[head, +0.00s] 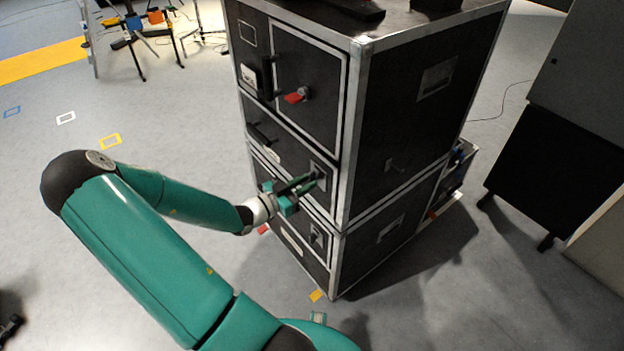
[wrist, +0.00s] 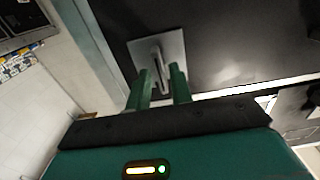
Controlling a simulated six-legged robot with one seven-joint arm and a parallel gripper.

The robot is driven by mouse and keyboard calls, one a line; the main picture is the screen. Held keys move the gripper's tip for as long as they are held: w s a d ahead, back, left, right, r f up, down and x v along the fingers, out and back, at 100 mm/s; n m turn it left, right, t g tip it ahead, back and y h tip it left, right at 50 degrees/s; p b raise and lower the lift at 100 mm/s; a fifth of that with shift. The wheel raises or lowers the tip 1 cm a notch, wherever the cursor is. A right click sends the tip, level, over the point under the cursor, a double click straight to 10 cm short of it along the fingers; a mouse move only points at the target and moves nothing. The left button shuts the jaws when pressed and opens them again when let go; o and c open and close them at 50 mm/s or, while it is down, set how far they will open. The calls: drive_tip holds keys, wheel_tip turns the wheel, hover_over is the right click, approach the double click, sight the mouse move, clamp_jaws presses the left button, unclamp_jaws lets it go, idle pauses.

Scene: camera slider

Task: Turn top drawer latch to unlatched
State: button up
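The top drawer (head: 285,160) is a black, metal-edged panel in the upper case, with a dark bar handle (head: 260,134) at its left. Its latch (head: 320,171) is at the right end, partly hidden by my gripper (head: 312,182) in the head view. The wrist view shows the latch as a grey plate (wrist: 174,46) with a raised narrow lever (wrist: 157,56). My gripper (wrist: 161,72) is open, its two green fingers either side of the lever's near end. A gap shows beside the lever; contact cannot be told.
Below is another drawer with a similar latch (head: 318,238). Above is a door with a red-handled part (head: 296,96). A dark panel on legs (head: 545,165) stands at right. Tripods (head: 140,45) stand at the far left. The floor left of the case is mostly clear.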

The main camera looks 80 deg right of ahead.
clamp_jaws()
drive_tip(key=n, duration=0.4)
idle(0.4)
drive_tip(key=n, duration=0.4)
idle(0.3)
